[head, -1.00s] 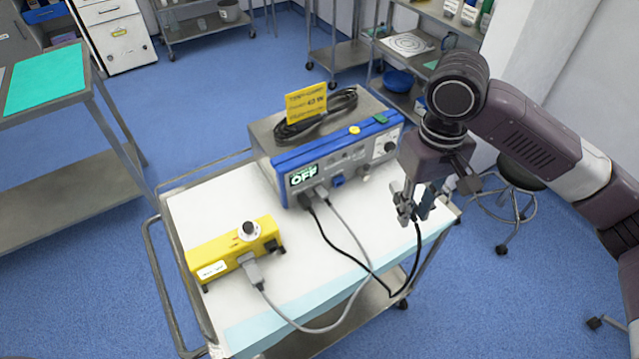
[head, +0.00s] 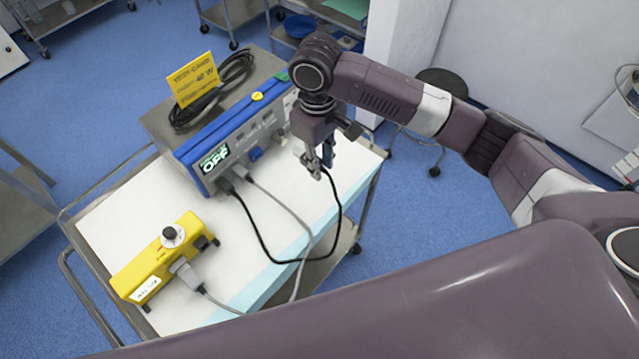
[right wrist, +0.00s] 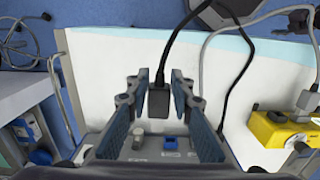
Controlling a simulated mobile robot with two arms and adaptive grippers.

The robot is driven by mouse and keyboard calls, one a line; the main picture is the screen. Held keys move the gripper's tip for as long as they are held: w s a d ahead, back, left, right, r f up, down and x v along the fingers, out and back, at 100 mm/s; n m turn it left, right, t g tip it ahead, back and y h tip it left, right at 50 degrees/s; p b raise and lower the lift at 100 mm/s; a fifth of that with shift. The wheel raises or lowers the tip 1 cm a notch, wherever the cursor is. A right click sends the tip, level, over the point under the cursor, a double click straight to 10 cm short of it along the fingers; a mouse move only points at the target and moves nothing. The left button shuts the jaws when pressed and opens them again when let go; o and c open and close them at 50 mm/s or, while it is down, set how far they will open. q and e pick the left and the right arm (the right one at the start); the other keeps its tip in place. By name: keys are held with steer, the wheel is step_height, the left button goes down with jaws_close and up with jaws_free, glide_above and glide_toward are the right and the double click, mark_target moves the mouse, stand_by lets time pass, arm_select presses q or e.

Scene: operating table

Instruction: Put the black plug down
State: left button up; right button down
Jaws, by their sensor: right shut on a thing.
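My right gripper (head: 318,162) is over the right part of the white-topped cart (head: 112,228), in front of the right end of the blue-and-grey device (head: 225,128). In the right wrist view, its fingers (right wrist: 165,108) are closed about the black plug (right wrist: 158,104). The plug's black cable (head: 268,255) hangs from the gripper, loops along the cart's front part and runs back to the device's front. In the head view the plug is mostly hidden by the fingers. I cannot tell its exact height above the cart. My left gripper is not in view.
A yellow box (head: 150,265) sits at the cart's left, joined to the device by a grey cable (head: 308,235). White surface between the yellow box and the cables is clear. A stool (head: 443,82) stands behind right.

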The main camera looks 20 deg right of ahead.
glide_above(322, 197)
step_height(322, 197, down, 5)
steer(key=shift+w+r, duration=0.1)
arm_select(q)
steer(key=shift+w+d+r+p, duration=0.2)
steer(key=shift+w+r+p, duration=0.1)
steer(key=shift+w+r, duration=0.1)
arm_select(e)
steer(key=shift+f, duration=2.4)
steer(key=shift+a, duration=0.1)
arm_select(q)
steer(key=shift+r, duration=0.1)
arm_select(e)
steer(key=shift+f, duration=0.6)
steer(key=c, duration=1.7)
jaws_free()
steer(key=shift+r, duration=0.1)
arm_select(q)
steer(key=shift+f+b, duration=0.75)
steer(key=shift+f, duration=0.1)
arm_select(e)
steer(key=r, duration=1.3)
steer(key=shift+w+a, duration=0.15)
steer(key=shift+w, duration=0.15)
